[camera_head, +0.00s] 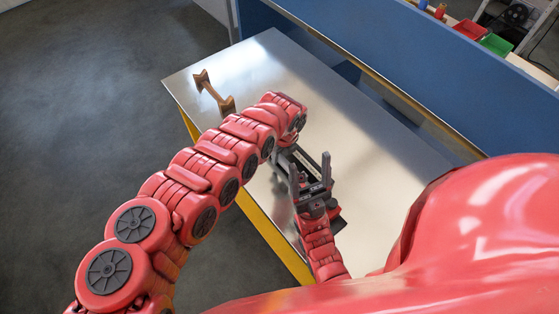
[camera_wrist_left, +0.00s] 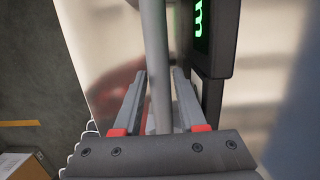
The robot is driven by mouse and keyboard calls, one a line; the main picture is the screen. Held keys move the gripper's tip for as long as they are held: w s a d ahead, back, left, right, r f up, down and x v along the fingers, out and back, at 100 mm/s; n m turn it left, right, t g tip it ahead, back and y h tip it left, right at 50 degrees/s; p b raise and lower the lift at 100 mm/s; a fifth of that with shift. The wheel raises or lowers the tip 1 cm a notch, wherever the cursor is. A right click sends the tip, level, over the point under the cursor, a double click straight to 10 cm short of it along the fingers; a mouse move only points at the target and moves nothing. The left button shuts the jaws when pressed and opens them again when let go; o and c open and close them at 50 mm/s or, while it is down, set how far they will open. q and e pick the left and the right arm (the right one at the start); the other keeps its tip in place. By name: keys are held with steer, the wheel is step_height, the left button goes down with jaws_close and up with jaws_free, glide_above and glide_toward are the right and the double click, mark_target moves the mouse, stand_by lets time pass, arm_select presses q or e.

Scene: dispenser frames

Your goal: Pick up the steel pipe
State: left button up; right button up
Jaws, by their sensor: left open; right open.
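The steel pipe (camera_wrist_left: 155,45) is a plain grey rod in the left wrist view, running from the top edge down between the fingers of my left gripper (camera_wrist_left: 158,80). These fingers are open, one on each side of the pipe, with a gap visible on both sides. In the head view the pipe cannot be made out; my left arm and dark parts crowd that spot. My right gripper (camera_head: 311,168) is open and empty, its two fingers pointing up, close beside the end of my left arm and over the table's near side.
A dark device with a green display (camera_wrist_left: 203,20) stands close right of the pipe. A wooden piece with two notched ends (camera_head: 213,92) lies on the shiny metal table (camera_head: 275,60). A blue partition (camera_head: 400,60) runs behind. The table's right part is clear.

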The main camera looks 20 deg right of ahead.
arm_select(q)
steer(key=shift+r, duration=0.2)
steer(key=shift+c, duration=0.2)
jaws_close()
